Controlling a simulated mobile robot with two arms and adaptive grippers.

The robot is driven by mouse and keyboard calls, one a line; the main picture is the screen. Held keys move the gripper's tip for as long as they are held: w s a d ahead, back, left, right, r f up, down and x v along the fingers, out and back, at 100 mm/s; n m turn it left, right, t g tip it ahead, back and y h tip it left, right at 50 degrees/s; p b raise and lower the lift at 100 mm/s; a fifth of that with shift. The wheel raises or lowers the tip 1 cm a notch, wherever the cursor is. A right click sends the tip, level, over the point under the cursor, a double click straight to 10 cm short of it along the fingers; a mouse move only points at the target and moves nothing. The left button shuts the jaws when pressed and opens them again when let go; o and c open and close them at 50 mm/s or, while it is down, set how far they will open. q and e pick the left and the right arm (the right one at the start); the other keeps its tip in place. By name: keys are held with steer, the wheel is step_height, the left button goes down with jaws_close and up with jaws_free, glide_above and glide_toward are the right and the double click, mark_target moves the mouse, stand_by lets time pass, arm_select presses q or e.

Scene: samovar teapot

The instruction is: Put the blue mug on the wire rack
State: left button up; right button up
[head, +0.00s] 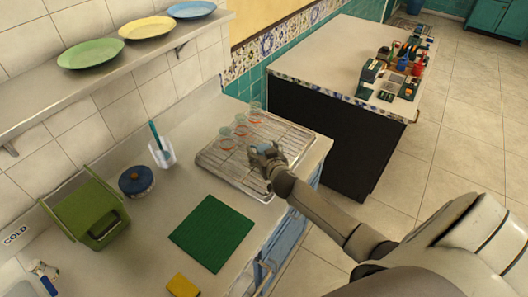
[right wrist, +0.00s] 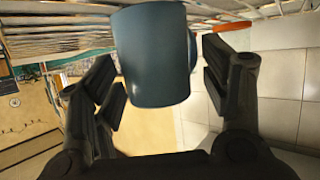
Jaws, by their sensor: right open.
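The wire rack (head: 222,158) lies in its tray on the counter near the corner; its wires also cross the top of the right wrist view (right wrist: 50,45). The blue mug (right wrist: 153,55) shows large in the right wrist view, its handle on the right side. In the head view only a small bluish patch of it (head: 264,147) shows at my gripper, over the rack's front right part. My right gripper (head: 266,155) is open, with its fingers (right wrist: 165,85) apart on either side of the mug and clear gaps beside it. Whether the mug touches the rack is hard to tell. My left gripper is out of view.
Three clear glasses with red bands (head: 241,130) stand along the rack's back. A green mat (head: 213,233), yellow sponge (head: 183,286), dark blue pot (head: 136,181), brush holder (head: 162,153) and green box (head: 88,214) are on the counter. A shelf with plates (head: 90,53) hangs above.

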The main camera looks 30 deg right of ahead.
steer(key=shift+r, duration=0.1)
steer(key=shift+s, duration=0.1)
steer(key=b+v, duration=0.1)
steer(key=v, duration=0.9)
steer(key=shift+v, duration=0.9)
steer(key=shift+r, duration=0.1)
